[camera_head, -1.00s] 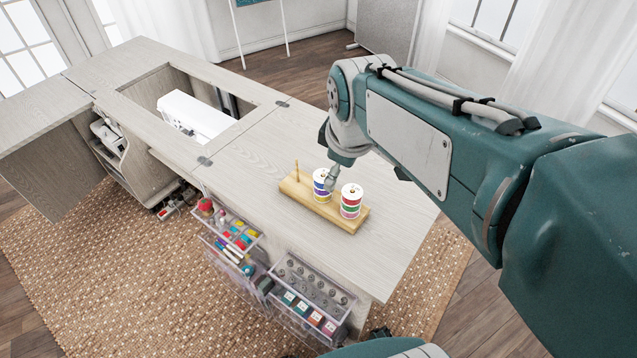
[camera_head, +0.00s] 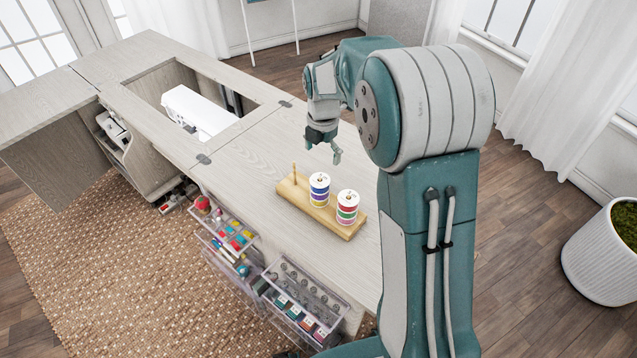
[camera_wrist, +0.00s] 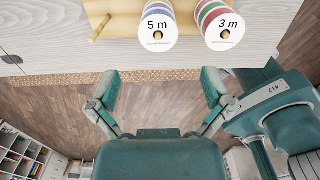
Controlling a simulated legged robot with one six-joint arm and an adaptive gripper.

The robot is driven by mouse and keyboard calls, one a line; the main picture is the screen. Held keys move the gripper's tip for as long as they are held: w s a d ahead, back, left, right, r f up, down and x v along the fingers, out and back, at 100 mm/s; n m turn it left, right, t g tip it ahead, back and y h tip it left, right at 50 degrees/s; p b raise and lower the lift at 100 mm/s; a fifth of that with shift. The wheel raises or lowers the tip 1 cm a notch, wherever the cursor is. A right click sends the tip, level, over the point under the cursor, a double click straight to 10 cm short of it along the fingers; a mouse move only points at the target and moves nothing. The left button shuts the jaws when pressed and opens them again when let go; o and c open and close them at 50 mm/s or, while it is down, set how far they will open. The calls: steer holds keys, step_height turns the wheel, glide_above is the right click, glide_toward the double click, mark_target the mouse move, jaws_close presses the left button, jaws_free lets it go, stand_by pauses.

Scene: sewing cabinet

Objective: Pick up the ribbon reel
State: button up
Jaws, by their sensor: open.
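Two ribbon reels stand upright on a wooden holder (camera_head: 291,193) on the cabinet top. The left reel (camera_head: 319,190) has purple, yellow and blue bands; the right reel (camera_head: 347,207) has red, green and purple bands. In the wrist view, the left reel (camera_wrist: 157,22) reads "5 m" and the right reel (camera_wrist: 223,25) "3 m", both at the top edge and partly cut off. My gripper (camera_head: 324,149) hangs open and empty beyond the holder, apart from both reels. Its spread fingers (camera_wrist: 160,80) show below the reels in the wrist view.
A bare wooden peg (camera_head: 294,172) rises at the holder's left end. A white sewing machine (camera_head: 200,113) sits in the cabinet opening. Clear bins (camera_head: 305,300) with sewing supplies hang at the front. The cabinet top left of the holder is clear.

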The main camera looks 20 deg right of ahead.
mark_target(319, 178)
steer(key=f, duration=0.4)
steer(key=shift+d, duration=0.25)
steer(key=f, duration=0.2)
steer(key=a+f, duration=0.1)
steer(key=f, duration=0.2)
steer(key=shift+a, duration=0.2)
steer(key=shift+d+f, duration=0.15)
steer(key=shift+f, duration=0.25)
steer(key=shift+c, duration=0.3)
steer(key=c, duration=0.8)
